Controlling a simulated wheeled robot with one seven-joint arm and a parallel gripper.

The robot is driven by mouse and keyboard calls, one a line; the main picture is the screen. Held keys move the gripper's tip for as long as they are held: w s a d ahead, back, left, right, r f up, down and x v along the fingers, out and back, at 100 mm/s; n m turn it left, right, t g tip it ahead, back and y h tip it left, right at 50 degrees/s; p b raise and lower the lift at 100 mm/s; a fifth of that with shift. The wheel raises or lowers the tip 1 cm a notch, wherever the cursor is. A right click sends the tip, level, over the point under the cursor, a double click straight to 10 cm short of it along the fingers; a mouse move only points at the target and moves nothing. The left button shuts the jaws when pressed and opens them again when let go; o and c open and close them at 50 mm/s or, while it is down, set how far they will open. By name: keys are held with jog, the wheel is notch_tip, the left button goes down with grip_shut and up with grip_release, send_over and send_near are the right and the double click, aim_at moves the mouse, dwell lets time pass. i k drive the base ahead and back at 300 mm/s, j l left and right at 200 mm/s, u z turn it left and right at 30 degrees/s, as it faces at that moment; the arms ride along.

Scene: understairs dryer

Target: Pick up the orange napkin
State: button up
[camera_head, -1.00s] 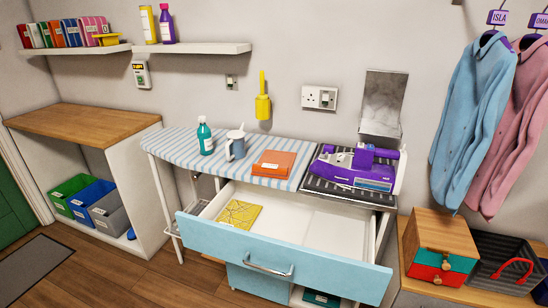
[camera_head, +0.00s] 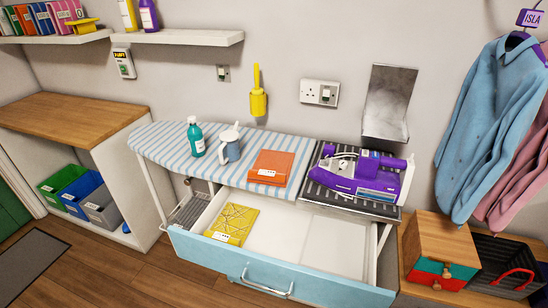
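The orange napkin (camera_head: 272,166) lies folded flat on the striped ironing board (camera_head: 160,142), near the board's right end, with a small white label on it. The open drawer (camera_head: 300,240) is below and in front of the napkin. My gripper is not in view.
A teal bottle (camera_head: 196,138) stands left of the mug. A yellow patterned napkin (camera_head: 231,223) lies in the drawer, whose right part is bare. The drawer's light blue front (camera_head: 262,273) juts out before the board. Shirts (camera_head: 494,130) hang at right.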

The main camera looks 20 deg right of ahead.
aim_at(273, 168)
jog(key=i+j+z, duration=0.1)
jog(key=i, duration=0.35)
jog(key=i+j, duration=0.25)
jog(key=i, duration=0.2)
jog(key=i+j+z, duration=0.15)
jog(key=i, duration=0.3)
jog(key=i+j, duration=0.15)
jog(key=j, duration=0.25)
jog(key=i+j+z, duration=0.1)
jog(key=j, duration=0.3)
jog(key=i+j, duration=0.15)
jog(key=j, duration=0.25)
jog(key=i+j+z, duration=0.1)
jog(key=j, duration=0.3)
jog(key=j+z, duration=0.25)
jog(key=j, duration=1.2)
